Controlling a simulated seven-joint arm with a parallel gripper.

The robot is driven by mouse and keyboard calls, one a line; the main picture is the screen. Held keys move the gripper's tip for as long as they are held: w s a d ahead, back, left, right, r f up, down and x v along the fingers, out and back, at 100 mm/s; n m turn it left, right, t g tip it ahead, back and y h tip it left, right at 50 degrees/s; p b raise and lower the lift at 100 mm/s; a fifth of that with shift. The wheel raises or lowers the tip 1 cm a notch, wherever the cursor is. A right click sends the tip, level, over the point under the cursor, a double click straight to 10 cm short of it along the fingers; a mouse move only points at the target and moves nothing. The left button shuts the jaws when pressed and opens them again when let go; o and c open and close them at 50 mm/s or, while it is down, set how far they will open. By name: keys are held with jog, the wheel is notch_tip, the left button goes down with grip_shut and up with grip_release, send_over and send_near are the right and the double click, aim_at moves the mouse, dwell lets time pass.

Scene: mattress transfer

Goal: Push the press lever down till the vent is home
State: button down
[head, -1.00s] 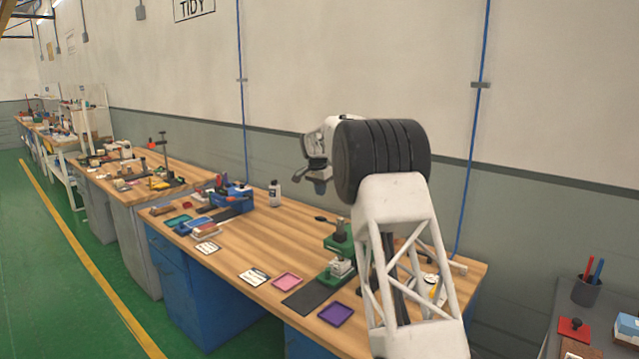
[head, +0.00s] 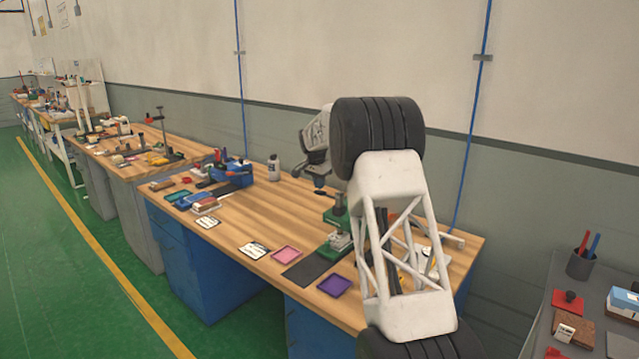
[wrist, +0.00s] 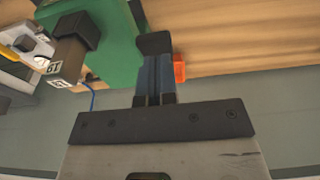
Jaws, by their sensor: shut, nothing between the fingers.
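The press is a green bench press (head: 335,222) standing on the wooden bench, partly hidden behind my arm in the head view. In the wrist view its green body (wrist: 118,48) fills the upper left, with a brown-grey block marked GT beside it. My gripper (head: 319,181) is above and slightly left of the press in the head view. In the wrist view my gripper (wrist: 155,72) is shut and empty, close beside the green body. An orange-red piece (wrist: 180,69) shows just right of the fingers; I cannot tell whether it is the lever. The vent cannot be made out.
A dark mat (head: 304,269), a pink tray (head: 286,255) and a purple tray (head: 334,286) lie in front of the press. A white bottle (head: 274,168) stands farther back. The bench (head: 255,215) left of the press is mostly clear. A grey table is at right.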

jog(key=shift+a+f, duration=0.1)
jog(key=shift+s+a+f+t+h, duration=0.2)
jog(key=shift+s+f+t+h, duration=0.05)
jog(key=shift+f+t+h, duration=0.1)
jog(key=shift+f, duration=0.1)
jog(key=shift+s+a+f+t+h, duration=0.4)
jog(key=shift+f+t+h, duration=0.5)
jog(key=shift+f, duration=1.95)
jog(key=shift+s+a+f+t+h, duration=0.4)
jog(key=shift+f+t+h, duration=0.45)
jog(key=shift+f, duration=1.95)
jog(key=shift+s+a+f+t+h, duration=0.4)
jog(key=shift+f+t+h, duration=0.5)
jog(key=shift+f, duration=1.95)
jog(key=shift+r, duration=0.1)
jog(key=shift+s+a+r, duration=0.3)
jog(key=shift+s+r, duration=0.05)
jog(key=shift+r, duration=0.2)
jog(key=f+v, duration=0.1)
jog(key=v, duration=1.1)
jog(key=shift+s+a, duration=0.45)
